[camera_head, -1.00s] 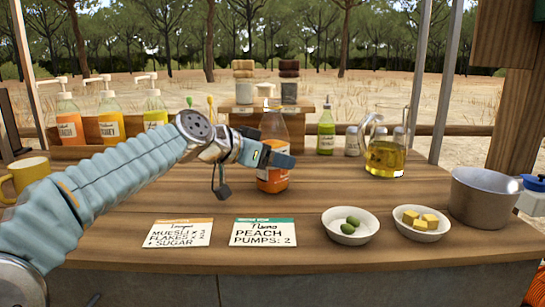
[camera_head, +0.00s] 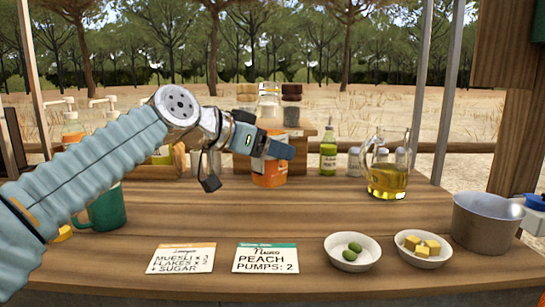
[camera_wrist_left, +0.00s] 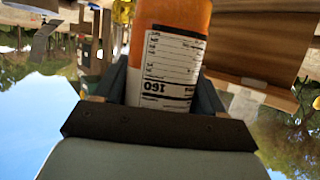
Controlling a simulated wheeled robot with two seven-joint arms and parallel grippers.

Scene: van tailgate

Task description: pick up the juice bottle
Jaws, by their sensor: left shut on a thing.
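The juice bottle is a clear bottle with an orange lower part and label (camera_head: 267,178). It is upright in the camera_head view, just above the wooden counter (camera_head: 330,215). My left gripper (camera_head: 281,150) is shut around its middle and hides part of it. In the left wrist view the bottle's orange side and white printed label (camera_wrist_left: 172,65) fill the space between the two fingers (camera_wrist_left: 165,100).
A glass jug of yellow oil (camera_head: 385,178) and a green bottle (camera_head: 328,158) stand behind to the right. Two white bowls (camera_head: 352,264) (camera_head: 422,262), a metal pot (camera_head: 484,225) and two cards (camera_head: 182,258) (camera_head: 265,258) are nearer. A green mug (camera_head: 106,212) stands left. The central counter is clear.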

